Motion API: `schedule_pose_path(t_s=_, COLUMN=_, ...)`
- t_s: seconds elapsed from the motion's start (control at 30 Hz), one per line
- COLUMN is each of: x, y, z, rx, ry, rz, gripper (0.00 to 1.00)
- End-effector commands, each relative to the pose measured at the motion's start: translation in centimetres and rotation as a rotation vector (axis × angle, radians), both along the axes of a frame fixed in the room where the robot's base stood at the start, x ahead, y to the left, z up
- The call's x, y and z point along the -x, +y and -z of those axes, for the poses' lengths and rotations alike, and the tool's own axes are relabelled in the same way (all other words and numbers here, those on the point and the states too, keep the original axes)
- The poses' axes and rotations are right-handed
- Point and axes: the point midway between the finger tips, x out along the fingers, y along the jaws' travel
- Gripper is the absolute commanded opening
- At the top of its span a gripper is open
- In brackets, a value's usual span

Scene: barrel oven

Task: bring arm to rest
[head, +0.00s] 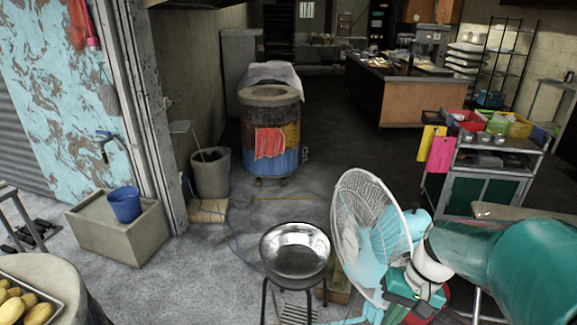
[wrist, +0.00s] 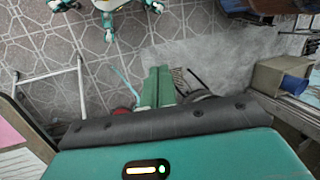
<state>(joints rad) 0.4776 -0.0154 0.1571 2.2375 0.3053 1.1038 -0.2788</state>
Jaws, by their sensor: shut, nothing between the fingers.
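My gripper (wrist: 157,72) shows in the wrist view as two green fingers side by side, shut with nothing between them. They extend over the tiled floor beyond a dark padded edge. In the head view my teal and white arm reaches in from the lower right and bends down beside a fan. The fingertips cannot be made out there. The barrel oven (head: 284,163) stands upright farther back, blue at its base, with a red cloth on its front. My arm is well apart from it.
A white and blue fan (head: 372,225) stands very close to my arm. A metal bowl (head: 295,250) rests on a black stool left of it. A green cart (head: 485,190) stands on the right. A blue bucket (head: 124,205) sits at left. Open floor lies around the oven.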

Motion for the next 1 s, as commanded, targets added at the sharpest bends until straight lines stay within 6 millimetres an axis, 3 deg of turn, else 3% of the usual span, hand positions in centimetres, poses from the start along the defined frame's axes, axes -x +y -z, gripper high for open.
schedule_pose_path(t_s=0.2, x=2.2, y=2.4, z=-4.7, rx=0.175, ry=-0.169, rz=-0.062, gripper=0.0)
schedule_pose_path(t_s=0.5, x=5.8, y=4.9, z=-9.8, rx=0.315, ry=-0.443, rz=-0.115, gripper=0.0)
schedule_pose_path(t_s=0.7, x=7.4, y=5.6, z=-11.5, rx=0.341, ry=-0.568, rz=-0.127, gripper=0.0)
schedule_pose_path(t_s=1.0, x=7.6, y=5.6, z=-11.7, rx=0.345, ry=-0.586, rz=-0.127, gripper=0.0)
